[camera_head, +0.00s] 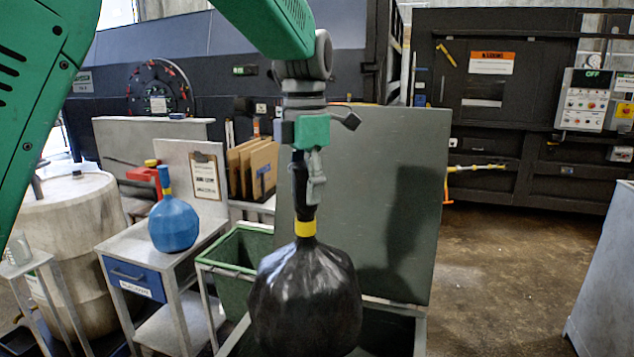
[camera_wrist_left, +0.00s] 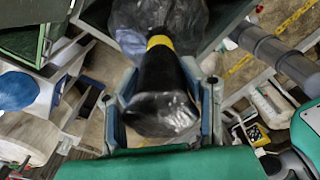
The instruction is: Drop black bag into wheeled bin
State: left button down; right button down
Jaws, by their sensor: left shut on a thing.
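A black bag (camera_head: 305,298) with a yellow band at its neck hangs from my left gripper (camera_head: 310,190). The gripper is shut on the neck above the band. In the left wrist view my left gripper (camera_wrist_left: 163,115) has its fingers on both sides of the black neck, and the bag (camera_wrist_left: 165,20) shows beyond it. The wheeled bin (camera_head: 400,330) is below and behind the bag, its grey-green lid (camera_head: 400,220) raised at the back. The bag overlaps the bin opening in the head view and hides much of it. My right gripper does not show.
A blue bag (camera_head: 173,225) stands on a grey cart with a blue drawer (camera_head: 135,278) at left. A green crate (camera_head: 238,248) stands between cart and bin. A pale drum (camera_head: 75,235) is far left. A grey panel (camera_head: 610,270) stands at right, with open floor (camera_head: 500,270) before it.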

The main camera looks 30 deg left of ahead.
aim_at(304, 164)
pick_arm(q)
jog(key=f, duration=0.4)
jog(key=shift+s+a+f, duration=0.1)
jog(key=shift+a+f, duration=0.05)
jog(key=shift+a, duration=0.15)
jog(key=shift+f, duration=0.65)
jog(key=shift+d, duration=0.2)
jog(key=c, duration=1)
grip_release()
jog(key=shift+o, duration=0.2)
notch_tip(304, 164, up, 12)
jog(key=shift+f, duration=0.1)
